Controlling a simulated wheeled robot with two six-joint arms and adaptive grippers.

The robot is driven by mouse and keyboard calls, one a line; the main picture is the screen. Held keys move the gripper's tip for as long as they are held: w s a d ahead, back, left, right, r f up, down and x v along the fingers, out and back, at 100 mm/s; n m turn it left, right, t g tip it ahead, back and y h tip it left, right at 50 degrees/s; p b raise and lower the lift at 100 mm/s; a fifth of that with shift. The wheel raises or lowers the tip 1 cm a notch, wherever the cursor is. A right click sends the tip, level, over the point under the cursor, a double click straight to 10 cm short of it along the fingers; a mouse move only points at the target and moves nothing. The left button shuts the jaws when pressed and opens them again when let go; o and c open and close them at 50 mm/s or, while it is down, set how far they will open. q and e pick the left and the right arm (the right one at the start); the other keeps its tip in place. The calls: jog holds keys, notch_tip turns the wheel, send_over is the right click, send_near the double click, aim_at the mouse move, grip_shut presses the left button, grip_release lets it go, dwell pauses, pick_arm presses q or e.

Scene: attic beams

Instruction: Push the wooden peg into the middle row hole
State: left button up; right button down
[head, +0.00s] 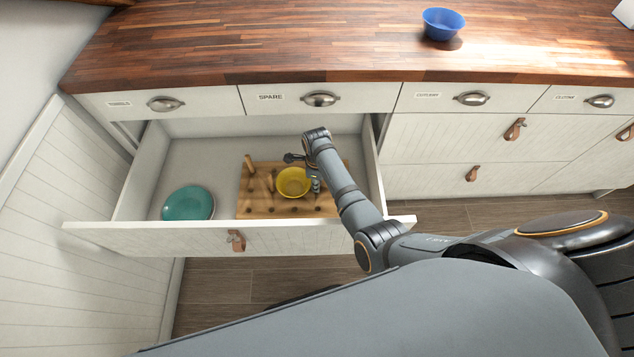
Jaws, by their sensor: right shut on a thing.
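A wooden peg board (245,207) with rows of dark holes lies in the open drawer. Wooden pegs (249,163) stand at its left part. A yellow bowl (292,183) sits on the middle of the board. My right gripper (316,187) points down over the board, close beside the bowl's right rim. It is shut on what seems to be a wooden peg; the peg is largely hidden by the fingers. I cannot tell how it stands relative to the middle row holes. My left gripper is not in view.
A teal plate (188,203) lies in the drawer's left part. The drawer front (200,240) and side walls surround the board. The wooden countertop (250,45) above holds a blue bowl (443,23). The drawer floor behind the plate is clear.

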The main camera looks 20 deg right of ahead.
jog(key=c, duration=1.3)
grip_release()
jog(key=shift+c, duration=0.2)
notch_tip(320, 180, up, 12)
jog(key=p, duration=0.2)
jog(key=shift+r+p, duration=0.2)
jog(key=shift+p, duration=0.2)
